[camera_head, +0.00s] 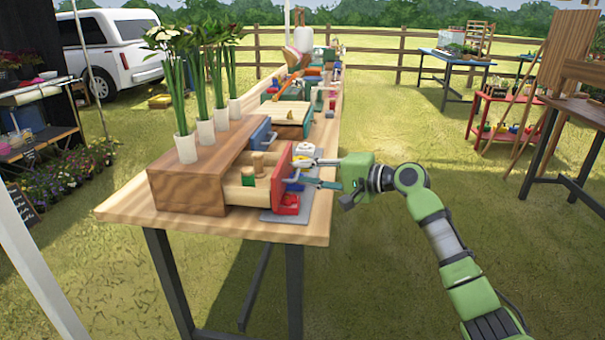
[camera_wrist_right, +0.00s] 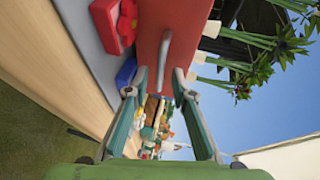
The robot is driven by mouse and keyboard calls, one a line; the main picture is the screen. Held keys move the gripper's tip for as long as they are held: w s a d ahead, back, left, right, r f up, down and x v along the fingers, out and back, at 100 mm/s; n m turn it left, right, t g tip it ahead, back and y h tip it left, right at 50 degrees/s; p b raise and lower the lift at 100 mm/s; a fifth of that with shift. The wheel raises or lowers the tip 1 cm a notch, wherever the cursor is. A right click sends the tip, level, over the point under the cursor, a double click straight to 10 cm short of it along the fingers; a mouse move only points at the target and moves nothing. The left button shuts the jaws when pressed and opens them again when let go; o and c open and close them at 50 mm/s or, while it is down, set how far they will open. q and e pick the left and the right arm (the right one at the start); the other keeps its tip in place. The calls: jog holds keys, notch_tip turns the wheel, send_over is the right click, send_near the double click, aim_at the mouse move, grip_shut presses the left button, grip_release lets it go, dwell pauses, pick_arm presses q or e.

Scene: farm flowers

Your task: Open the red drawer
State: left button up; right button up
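The red drawer (camera_head: 283,178) is slid out of the wooden cabinet (camera_head: 187,188) at the front of the long table. Its open wooden box shows spool-like items inside. Its red front fills the upper middle of the right wrist view (camera_wrist_right: 195,30), with a grey bar handle (camera_wrist_right: 164,58) on it. My right gripper (camera_head: 307,172) is just to the right of the drawer front. In the right wrist view its two fingers (camera_wrist_right: 162,84) are apart, one on each side of the handle's near end, with gaps visible. I cannot tell whether either touches the handle. My left gripper is out of view.
A closed blue drawer (camera_head: 260,134) sits beside the red one. White vases (camera_head: 186,149) with green stems stand on the cabinet. A red block (camera_head: 288,205) lies on a grey mat below the drawer front.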

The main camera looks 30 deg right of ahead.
jog(key=v, duration=1)
jog(key=shift+s+d, duration=0.2)
jog(key=shift+s, duration=0.15)
